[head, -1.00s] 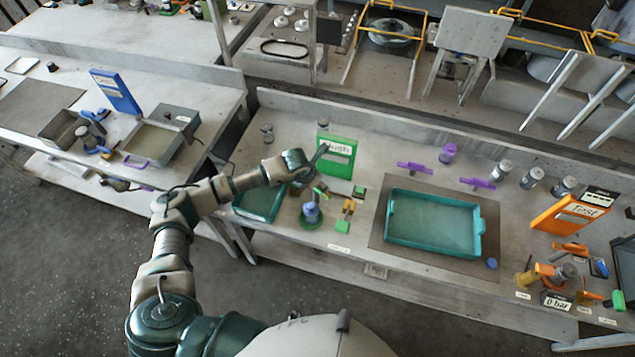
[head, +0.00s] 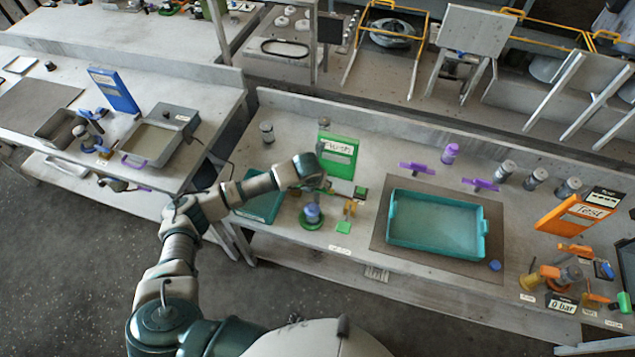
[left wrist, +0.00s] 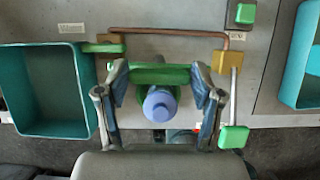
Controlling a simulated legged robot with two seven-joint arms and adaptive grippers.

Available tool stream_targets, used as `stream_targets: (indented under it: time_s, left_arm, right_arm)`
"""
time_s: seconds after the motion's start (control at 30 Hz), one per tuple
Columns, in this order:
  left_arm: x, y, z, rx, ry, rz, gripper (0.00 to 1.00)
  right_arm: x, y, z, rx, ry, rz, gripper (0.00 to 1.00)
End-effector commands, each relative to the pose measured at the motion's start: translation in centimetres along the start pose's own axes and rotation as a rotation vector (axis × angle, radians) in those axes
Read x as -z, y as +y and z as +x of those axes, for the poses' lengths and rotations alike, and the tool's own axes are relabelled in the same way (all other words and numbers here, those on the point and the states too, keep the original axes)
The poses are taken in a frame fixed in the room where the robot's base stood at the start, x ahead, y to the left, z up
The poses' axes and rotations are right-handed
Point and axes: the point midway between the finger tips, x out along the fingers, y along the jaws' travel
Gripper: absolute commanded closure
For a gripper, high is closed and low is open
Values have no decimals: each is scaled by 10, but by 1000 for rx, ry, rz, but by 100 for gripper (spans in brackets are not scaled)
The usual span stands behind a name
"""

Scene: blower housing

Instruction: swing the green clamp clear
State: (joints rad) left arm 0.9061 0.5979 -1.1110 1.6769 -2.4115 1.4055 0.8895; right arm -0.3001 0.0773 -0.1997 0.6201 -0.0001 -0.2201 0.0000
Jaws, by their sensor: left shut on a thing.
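The green clamp (left wrist: 150,75) shows in the left wrist view as a green bar across the top of a blue cylinder (left wrist: 160,104). My left gripper (left wrist: 160,82) is shut on this bar, one finger at each end. In the head view my left gripper (head: 322,184) is over the fixture, and its fingers and the clamp are hard to make out. The blue cylinder also shows in the head view (head: 312,211), upright on a round green base (head: 311,224). My right gripper is in neither view.
A copper-coloured pipe (left wrist: 175,31) runs behind the clamp to a yellow block (left wrist: 232,63). A green-ended lever (left wrist: 233,137) is close on the right. A teal bin (left wrist: 45,90) stands left; a green sign (head: 338,153) stands behind. A larger teal tray (head: 483,240) lies right.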

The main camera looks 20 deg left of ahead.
Motion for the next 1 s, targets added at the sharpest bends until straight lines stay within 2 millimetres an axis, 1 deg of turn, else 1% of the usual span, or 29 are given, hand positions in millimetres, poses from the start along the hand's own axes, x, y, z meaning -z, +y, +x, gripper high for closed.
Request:
stream_targets:
  time_s: [0.03,0.17,0.2,0.27,0.3,0.67,0.77,0.87,1.0]
  left_arm:
    - [6,0,4,-4,17,3,68]
    - [7,0,4,-3,18,4,68]
    - [7,0,4,-3,18,4,29]
    - [6,-1,3,-2,17,4,14]
    - [6,-1,3,-2,15,4,8]
    - [1,-1,-1,1,6,3,8]
    - [1,-1,-12,2,4,3,8]
    - [1,-1,-32,2,2,6,8]
    - [1,0,-64,2,3,5,8]
  right_arm:
    - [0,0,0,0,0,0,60]
    - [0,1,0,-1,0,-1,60]
    - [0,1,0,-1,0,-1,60]
    - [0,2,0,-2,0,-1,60]
    - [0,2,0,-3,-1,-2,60]
    - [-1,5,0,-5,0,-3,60]
    - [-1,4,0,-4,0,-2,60]
    - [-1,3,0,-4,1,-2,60]
    - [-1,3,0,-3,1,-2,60]
